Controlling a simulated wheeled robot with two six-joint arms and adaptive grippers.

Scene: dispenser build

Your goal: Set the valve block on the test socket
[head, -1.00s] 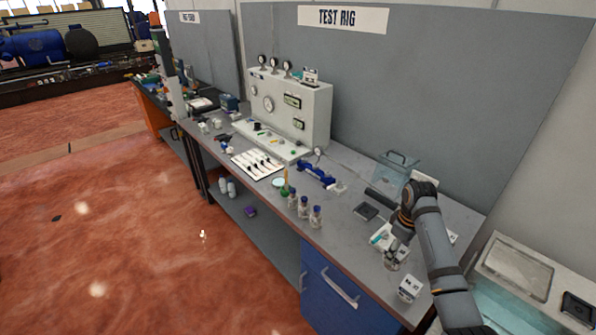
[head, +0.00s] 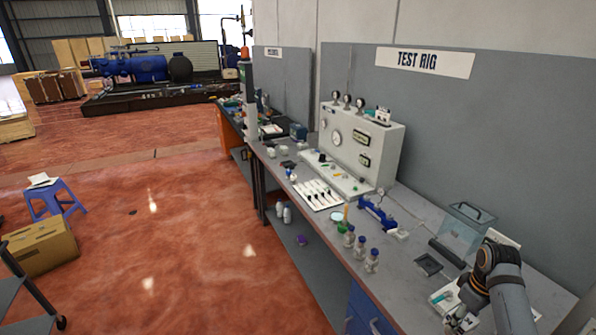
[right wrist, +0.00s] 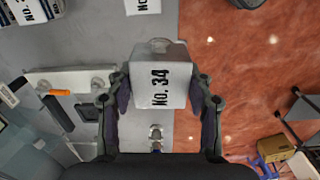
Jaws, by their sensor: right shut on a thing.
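My right gripper (head: 460,318) is low at the right of the head view, above the near right part of the bench. In the right wrist view the same gripper (right wrist: 160,92) is shut on a white block (right wrist: 161,84) marked "NO. 34", one finger on each side. I take this for the valve block; in the head view it is hardly visible. I cannot tell for sure which fitting is the test socket. The white test rig panel (head: 372,146) with gauges stands at the back of the bench. My left gripper is not in view.
A blue fixture (head: 377,213), a dark square plate (head: 428,264) and a clear guard (head: 462,228) are on the bench. Another labelled white block (right wrist: 142,5) lies beyond the held one.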

